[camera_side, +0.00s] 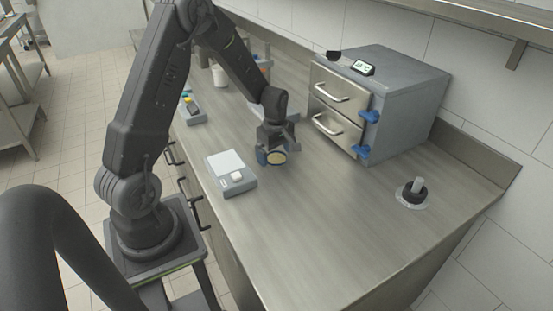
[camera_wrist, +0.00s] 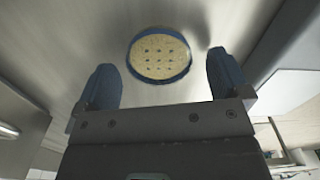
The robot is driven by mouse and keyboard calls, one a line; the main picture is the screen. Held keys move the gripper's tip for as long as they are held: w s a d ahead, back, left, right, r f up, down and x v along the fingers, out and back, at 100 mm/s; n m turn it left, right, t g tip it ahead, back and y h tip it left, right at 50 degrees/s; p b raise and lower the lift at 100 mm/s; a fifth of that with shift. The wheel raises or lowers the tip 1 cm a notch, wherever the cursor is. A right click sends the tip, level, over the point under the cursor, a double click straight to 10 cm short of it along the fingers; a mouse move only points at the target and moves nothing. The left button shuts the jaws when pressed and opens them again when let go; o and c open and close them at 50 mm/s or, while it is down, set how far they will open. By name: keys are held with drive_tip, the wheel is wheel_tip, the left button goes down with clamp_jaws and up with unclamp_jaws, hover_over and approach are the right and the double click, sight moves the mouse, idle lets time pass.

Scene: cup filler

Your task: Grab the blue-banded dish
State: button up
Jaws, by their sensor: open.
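The blue-banded dish (camera_wrist: 160,55) shows in the wrist view as a round tan disc with several dark dots and a blue rim, resting on the steel counter. In the side view the dish (camera_side: 277,158) sits just below my gripper, its tan top partly hidden. My gripper (camera_wrist: 163,84) is open and empty, with its two blue fingers apart. In the wrist view the dish lies beyond the fingertips, centred between them. In the side view my gripper (camera_side: 270,154) is low over the counter; the gap between its fingers and the dish is too small to judge.
A scale (camera_side: 231,177) with a small white item stands left of the dish. A grey two-drawer cabinet (camera_side: 385,100) with blue latches stands behind to the right. A dark round fitting (camera_side: 412,193) is in the counter at right. The front counter (camera_side: 320,235) is clear.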

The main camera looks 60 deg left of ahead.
drive_tip(key=shift+f, duration=0.45)
drive_tip(key=c, duration=1)
drive_tip(key=shift+r, duration=0.15)
